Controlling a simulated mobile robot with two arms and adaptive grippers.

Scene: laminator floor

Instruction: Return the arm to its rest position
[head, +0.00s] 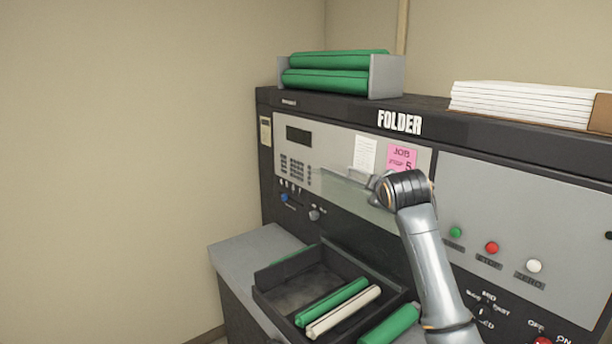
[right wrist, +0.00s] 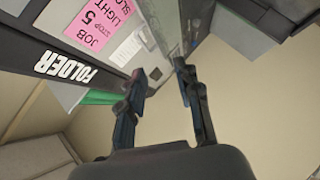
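My right arm rises from the lower right in the head view. Its wrist is in front of the folder machine's panel (head: 349,135), below the pink job note (head: 402,157). The fingers of my right gripper (right wrist: 160,72) show in the right wrist view, parted, with a gap and no object clearly between them. My left gripper is not in view.
A dark tray (head: 262,297) below holds a green and a cream roller, with another green roller (head: 392,325) beside it. Green rollers in a grey holder (head: 386,77) and a paper stack (head: 520,105) sit on top. Buttons and knobs (head: 491,248) are right of my arm. The left side is clear.

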